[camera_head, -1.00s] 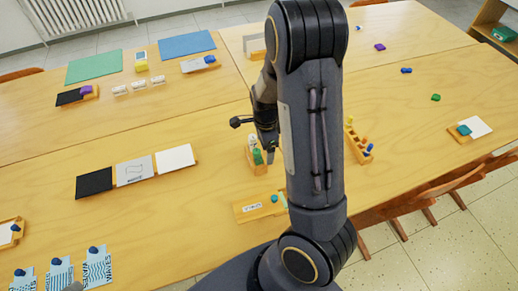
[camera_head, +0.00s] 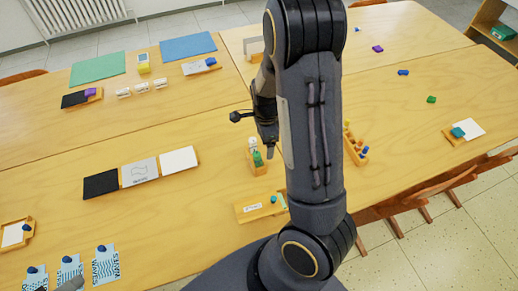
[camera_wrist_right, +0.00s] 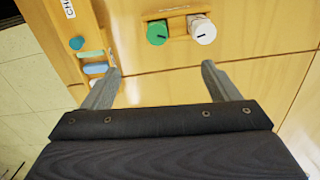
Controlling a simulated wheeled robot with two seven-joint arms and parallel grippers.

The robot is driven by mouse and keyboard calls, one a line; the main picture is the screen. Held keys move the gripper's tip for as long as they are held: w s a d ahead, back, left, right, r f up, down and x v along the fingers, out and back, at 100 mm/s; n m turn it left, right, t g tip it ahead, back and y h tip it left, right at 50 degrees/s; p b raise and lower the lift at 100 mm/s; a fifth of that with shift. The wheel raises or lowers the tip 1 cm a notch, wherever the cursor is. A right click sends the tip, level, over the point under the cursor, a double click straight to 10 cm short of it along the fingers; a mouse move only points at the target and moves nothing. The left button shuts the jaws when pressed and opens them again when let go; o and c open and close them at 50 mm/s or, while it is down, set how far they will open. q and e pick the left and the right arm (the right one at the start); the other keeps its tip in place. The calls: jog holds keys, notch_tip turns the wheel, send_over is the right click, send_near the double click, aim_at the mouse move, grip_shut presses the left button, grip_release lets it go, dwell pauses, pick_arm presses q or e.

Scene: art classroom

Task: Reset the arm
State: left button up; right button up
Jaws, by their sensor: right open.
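My right arm rises through the middle of the head view and hides part of the table behind it. My right gripper (camera_head: 268,147) points down above the table, close to a small wooden holder (camera_head: 257,168) with a green-capped and a white-capped item. In the right wrist view its two fingers (camera_wrist_right: 157,85) are spread apart with nothing between them. Beyond them in that view stand the green cap (camera_wrist_right: 157,32) and the white cap (camera_wrist_right: 201,29). Only a small grey piece that may be my left gripper (camera_head: 70,284) shows at the lower left edge; its jaws cannot be made out.
A wooden box with a label (camera_head: 258,207) lies in front of the holder. A wooden rack with colored pieces (camera_head: 355,147) is right of my arm. Black, grey and white panels (camera_head: 140,172) lie to the left. Patterned blue cards (camera_head: 105,265) are at lower left. Chairs (camera_head: 415,194) line the right edge.

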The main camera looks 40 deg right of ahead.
jog(key=shift+r+p, duration=0.45)
jog(key=shift+r, duration=0.25)
